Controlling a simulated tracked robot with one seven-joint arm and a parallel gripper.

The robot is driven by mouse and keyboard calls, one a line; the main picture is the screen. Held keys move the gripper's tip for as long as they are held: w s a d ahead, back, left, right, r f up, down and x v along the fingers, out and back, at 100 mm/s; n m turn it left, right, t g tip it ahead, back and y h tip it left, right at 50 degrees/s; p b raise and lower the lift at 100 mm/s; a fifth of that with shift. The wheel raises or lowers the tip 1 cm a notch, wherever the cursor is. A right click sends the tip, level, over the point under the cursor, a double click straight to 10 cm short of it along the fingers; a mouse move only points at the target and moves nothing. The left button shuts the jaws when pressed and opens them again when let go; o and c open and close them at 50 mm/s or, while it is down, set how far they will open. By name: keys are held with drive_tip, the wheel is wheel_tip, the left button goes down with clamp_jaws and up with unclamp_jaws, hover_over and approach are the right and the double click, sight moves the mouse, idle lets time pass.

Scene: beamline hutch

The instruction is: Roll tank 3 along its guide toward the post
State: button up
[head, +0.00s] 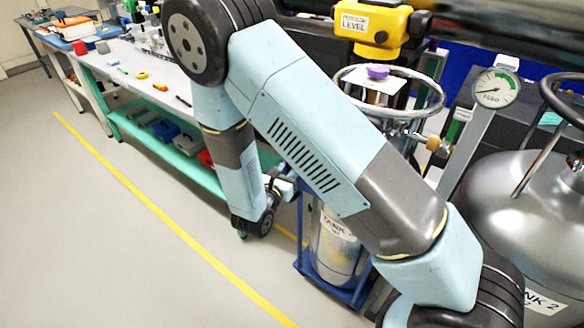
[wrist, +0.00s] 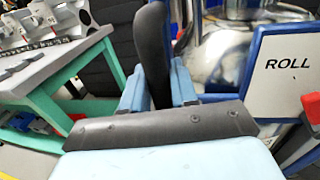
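Tank 3 (head: 335,240) is a silver cylinder with a "TANK 3" label. It stands in a blue frame (head: 305,255), partly hidden behind my arm in the head view. A silver ring (head: 390,112) shows above it. My gripper (head: 286,186) is at the frame's left side, mostly hidden by my arm. In the wrist view, its blue fingers (wrist: 160,88) sit close on both sides of an upright dark handle (wrist: 152,45) and appear shut on it. A blue-edged "ROLL" plate (wrist: 288,65) is right of the handle. I cannot make out the guide or identify the post.
A green-framed bench (head: 165,140) with tools stands to the left. Tank 2 (head: 530,200) and a gauge on a slanted grey bar (head: 465,130) are at right. A yellow level instrument (head: 372,28) is behind. The grey floor at left, with a yellow line (head: 150,205), is clear.

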drive_tip(key=shift+o, duration=0.8)
drive_tip(key=shift+s+a, duration=0.2)
drive_tip(key=shift+a, duration=0.15)
drive_tip(key=shift+o, duration=0.8)
drive_tip(key=shift+w+d, duration=0.1)
drive_tip(key=shift+d, duration=0.05)
drive_tip(key=v, duration=1.4)
drive_tip(key=shift+d+f, duration=0.1)
drive_tip(key=shift+w, duration=0.1)
